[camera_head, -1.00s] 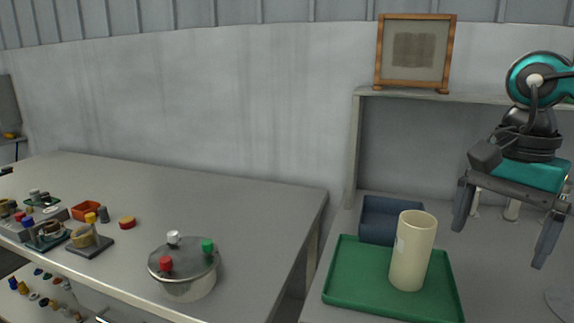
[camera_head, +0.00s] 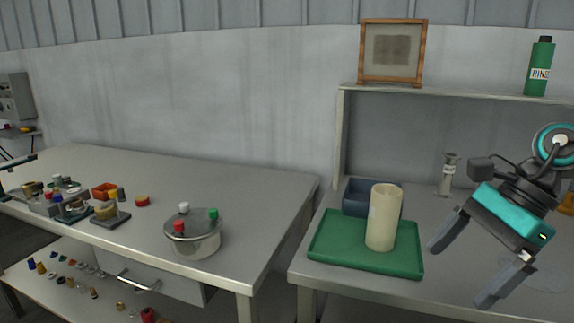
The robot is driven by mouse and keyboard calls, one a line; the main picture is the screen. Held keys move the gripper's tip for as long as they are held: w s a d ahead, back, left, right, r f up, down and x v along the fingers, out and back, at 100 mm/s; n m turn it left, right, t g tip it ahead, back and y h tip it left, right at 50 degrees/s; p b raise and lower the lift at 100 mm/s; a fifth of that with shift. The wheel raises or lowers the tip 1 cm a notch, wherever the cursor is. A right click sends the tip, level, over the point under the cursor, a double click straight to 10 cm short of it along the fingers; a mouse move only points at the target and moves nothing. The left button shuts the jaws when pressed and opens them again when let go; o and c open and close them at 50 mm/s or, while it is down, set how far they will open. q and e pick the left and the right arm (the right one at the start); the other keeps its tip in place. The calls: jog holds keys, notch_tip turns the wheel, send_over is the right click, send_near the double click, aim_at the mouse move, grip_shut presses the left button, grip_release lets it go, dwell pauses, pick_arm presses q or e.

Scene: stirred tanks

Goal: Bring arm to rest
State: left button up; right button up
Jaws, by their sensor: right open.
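My right gripper (camera_head: 462,265) comes in from the right edge and hangs over the right-hand bench, to the right of the green tray. Its two grey fingers are spread wide with nothing between them, and it points down and to the left. My left gripper is not in view. A cream cylinder (camera_head: 383,218) stands upright on the green tray (camera_head: 330,245); the gripper is apart from both.
A blue bin (camera_head: 358,196) sits behind the cylinder. A grey fitting (camera_head: 448,174) stands behind my gripper. A shelf (camera_head: 480,95) above holds a framed panel (camera_head: 392,52) and green bottle (camera_head: 539,68). The left bench (camera_head: 240,190) carries a lidded pot (camera_head: 193,235) and small parts.

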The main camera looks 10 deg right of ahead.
notch_tip(320, 180, down, 17)
jog(key=w+a+m+t+y+p, duration=0.15)
jog(key=m+t, duration=1.25)
jog(key=m, duration=1.8)
jog(key=s+a+f+m+g+h, duration=0.2)
jog(key=s+a+f+m, duration=0.2)
jog(key=a+f+m, duration=0.2)
jog(key=s+a+f+m+g+h, duration=0.2)
jog(key=a+f+m, duration=0.4)
jog(key=f+m, duration=0.4)
jog(key=s+m+h, duration=0.1)
jog(key=s+m, duration=0.1)
jog(key=m, duration=0.1)
jog(key=shift+s+a+m, duration=0.15)
jog(key=shift+s+m, duration=0.15)
jog(key=shift+s, duration=0.05)
jog(key=shift+h, duration=0.25)
